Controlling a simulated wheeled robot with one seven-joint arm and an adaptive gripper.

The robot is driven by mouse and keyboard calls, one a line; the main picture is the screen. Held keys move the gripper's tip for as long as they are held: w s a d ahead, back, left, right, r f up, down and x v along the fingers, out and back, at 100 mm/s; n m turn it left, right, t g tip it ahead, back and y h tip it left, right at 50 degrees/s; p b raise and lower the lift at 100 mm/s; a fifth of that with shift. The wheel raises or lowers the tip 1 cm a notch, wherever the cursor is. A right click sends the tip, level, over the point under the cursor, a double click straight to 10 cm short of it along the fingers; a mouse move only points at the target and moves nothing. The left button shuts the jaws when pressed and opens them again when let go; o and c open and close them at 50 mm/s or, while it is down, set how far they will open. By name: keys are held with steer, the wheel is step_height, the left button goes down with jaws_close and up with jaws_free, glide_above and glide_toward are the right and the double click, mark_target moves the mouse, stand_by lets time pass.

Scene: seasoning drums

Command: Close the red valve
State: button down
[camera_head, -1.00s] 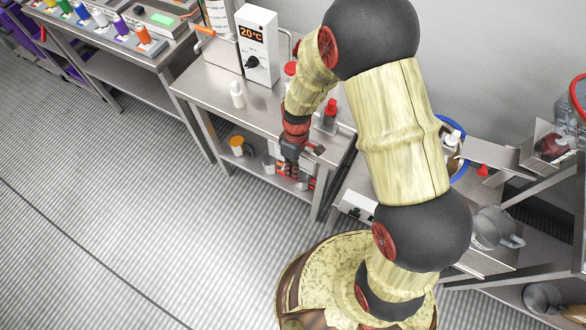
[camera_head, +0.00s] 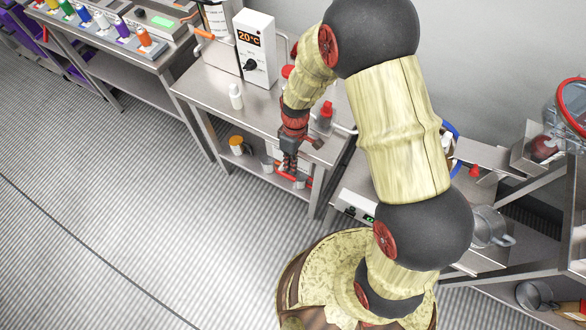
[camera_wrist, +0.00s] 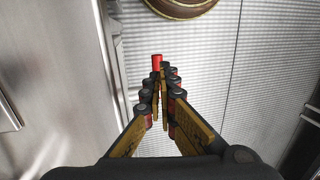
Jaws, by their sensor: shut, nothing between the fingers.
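My fingers and wrist hide part of the valve.
The floor to the left (camera_head: 110,210) is clear.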

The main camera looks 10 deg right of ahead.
steer(key=p+v, duration=0.2)
steer(key=v, duration=0.7)
steer(key=shift+d+r, duration=0.25)
steer(key=shift+r, duration=0.15)
steer(key=s+d+r+m+t, duration=0.2)
steer(key=s+r, duration=0.3)
steer(key=r, duration=0.5)
steer(key=s+d+r+m+t, duration=0.3)
steer(key=s+d+r+m, duration=0.2)
steer(key=r, duration=0.5)
steer(key=s+d+r+m+t+h, duration=0.1)
steer(key=s+r, duration=0.4)
steer(key=r, duration=0.5)
steer(key=d+m+t, duration=0.1)
steer(key=d+m, duration=0.1)
steer(key=shift+s+d+r+t, duration=0.25)
steer(key=shift+s+r+t, duration=0.05)
steer(key=shift+r+t, duration=0.1)
